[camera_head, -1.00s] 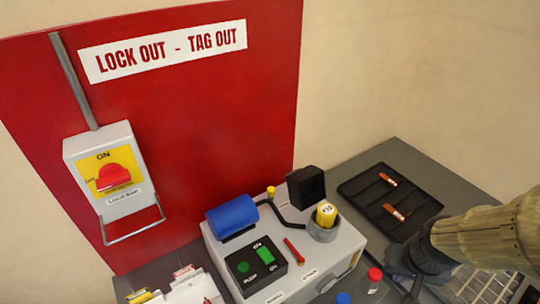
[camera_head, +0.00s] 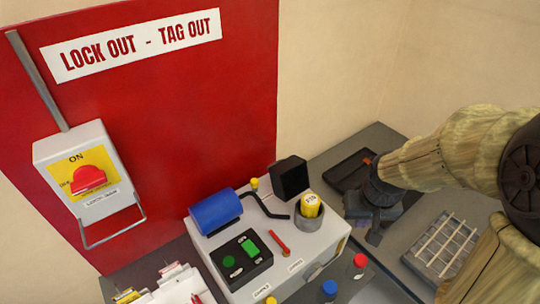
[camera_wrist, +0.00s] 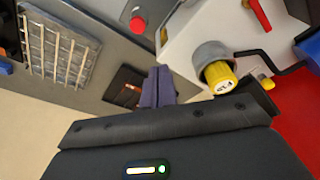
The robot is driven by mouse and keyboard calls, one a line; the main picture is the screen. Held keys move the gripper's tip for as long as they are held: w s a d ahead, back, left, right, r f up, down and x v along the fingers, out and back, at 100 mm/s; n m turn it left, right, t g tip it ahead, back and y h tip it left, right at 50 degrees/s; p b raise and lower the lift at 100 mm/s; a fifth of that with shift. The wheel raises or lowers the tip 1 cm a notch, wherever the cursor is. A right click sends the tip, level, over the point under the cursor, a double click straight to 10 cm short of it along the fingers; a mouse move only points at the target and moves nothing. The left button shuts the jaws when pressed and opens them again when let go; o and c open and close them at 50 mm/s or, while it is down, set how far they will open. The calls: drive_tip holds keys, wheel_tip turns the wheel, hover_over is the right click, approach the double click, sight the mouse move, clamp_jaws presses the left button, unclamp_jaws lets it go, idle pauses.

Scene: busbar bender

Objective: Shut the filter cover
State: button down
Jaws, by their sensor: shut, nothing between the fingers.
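The black filter cover (camera_head: 289,178) stands raised at the back of the grey bender unit, behind the yellow filter (camera_head: 311,205). The filter sits in a round grey cup (camera_head: 309,224) whose top is uncovered. My gripper (camera_head: 375,236) is shut and empty, to the right of the unit and pointing down. In the wrist view its fingers (camera_wrist: 157,84) are together, beside the cup and filter (camera_wrist: 221,77). Part of the dark cover (camera_wrist: 259,97) shows beyond the filter, partly hidden by my gripper body.
A blue cylinder (camera_head: 215,211), black hose (camera_head: 266,208) and red lever (camera_head: 279,243) are on the unit. Red-capped (camera_head: 360,261) and blue-capped (camera_head: 330,288) bottles stand in front. A dark tray (camera_head: 350,170) lies behind my gripper and a wire rack (camera_head: 442,244) to its right.

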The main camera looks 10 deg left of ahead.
drive_tip(key=w+a+r+n+p, duration=0.1)
drive_tip(key=w+a+r+n, duration=0.1)
drive_tip(key=w+a, duration=0.4)
drive_tip(key=w+a+r+n+g+p, duration=0.1)
drive_tip(key=w+a, duration=0.5)
drive_tip(key=a, duration=0.6)
drive_tip(key=w+a+r+n+g+p, duration=0.1)
drive_tip(key=w+a+r+n+p, duration=0.2)
drive_tip(key=w+a+r+n, duration=0.2)
drive_tip(key=w+a, duration=0.2)
drive_tip(key=a, duration=0.2)
drive_tip(key=shift+a+r, duration=0.35)
drive_tip(key=p, duration=0.6)
hover_over(285, 175)
drive_tip(key=a, duration=0.5)
drive_tip(key=f, duration=0.8)
drive_tip(key=shift+w+f, duration=0.3)
drive_tip(key=shift+s+d, duration=0.2)
drive_tip(key=shift+s, duration=0.05)
